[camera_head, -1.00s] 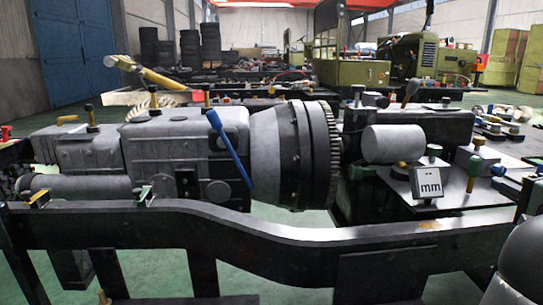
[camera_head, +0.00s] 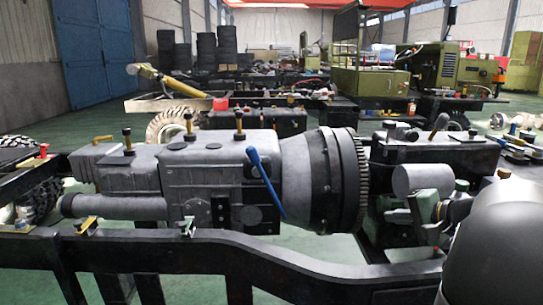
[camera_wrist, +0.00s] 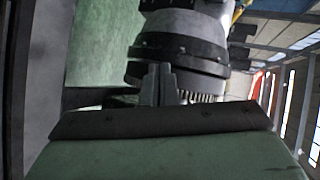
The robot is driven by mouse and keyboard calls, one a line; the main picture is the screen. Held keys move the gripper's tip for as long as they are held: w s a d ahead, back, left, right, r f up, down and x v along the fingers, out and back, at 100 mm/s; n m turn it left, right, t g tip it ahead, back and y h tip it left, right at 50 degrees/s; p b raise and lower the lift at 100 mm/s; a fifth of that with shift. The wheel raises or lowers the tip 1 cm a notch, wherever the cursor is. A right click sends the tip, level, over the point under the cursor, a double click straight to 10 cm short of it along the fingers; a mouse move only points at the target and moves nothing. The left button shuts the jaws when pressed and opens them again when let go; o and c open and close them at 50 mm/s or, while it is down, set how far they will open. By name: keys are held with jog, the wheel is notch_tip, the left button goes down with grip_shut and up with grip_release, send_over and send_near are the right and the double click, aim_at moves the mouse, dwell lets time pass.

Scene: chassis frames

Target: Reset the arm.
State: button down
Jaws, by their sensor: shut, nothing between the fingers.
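My gripper (camera_wrist: 159,72) shows in the wrist view with its two grey fingers together and nothing between them. Beyond them in that view is the dark ring and toothed edge of the gearbox bell housing (camera_wrist: 180,50); I cannot tell the gap to it. In the head view a large dark rounded part of my arm (camera_head: 503,250) fills the lower right corner. I cannot clearly make out my gripper in the head view.
A grey gearbox (camera_head: 215,165) with a blue lever (camera_head: 265,182) lies within the black chassis frame (camera_head: 230,250). A grey cylinder (camera_head: 420,179) sits to its right. Green floor (camera_head: 300,255) shows through the frame. More chassis and green machines (camera_head: 430,75) stand behind.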

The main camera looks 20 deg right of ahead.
jog(key=s+a+r+n+g+y+p, duration=0.1)
jog(key=s+a+r+n+g+p, duration=0.15)
jog(key=a+p, duration=0.4)
jog(key=s+a+r+n+g+p, duration=0.1)
jog(key=a+r+n+g+p, duration=0.15)
jog(key=a, duration=0.75)
jog(key=s+a+r+n+g+y+p, duration=0.1)
jog(key=a+r+n+g+p, duration=0.15)
jog(key=a+p, duration=0.4)
jog(key=s+a+r+n+g+h+p, duration=0.2)
jog(key=s+a+n+p, duration=0.1)
jog(key=s+a+p, duration=0.1)
jog(key=s+a+r+n+g+h+p, duration=0.2)
jog(key=s+a+n+h+p, duration=0.1)
jog(key=s, duration=0.5)
jog(key=a+n+p, duration=0.1)
jog(key=a+p, duration=0.1)
jog(key=p, duration=0.1)
jog(key=shift+s, duration=0.25)
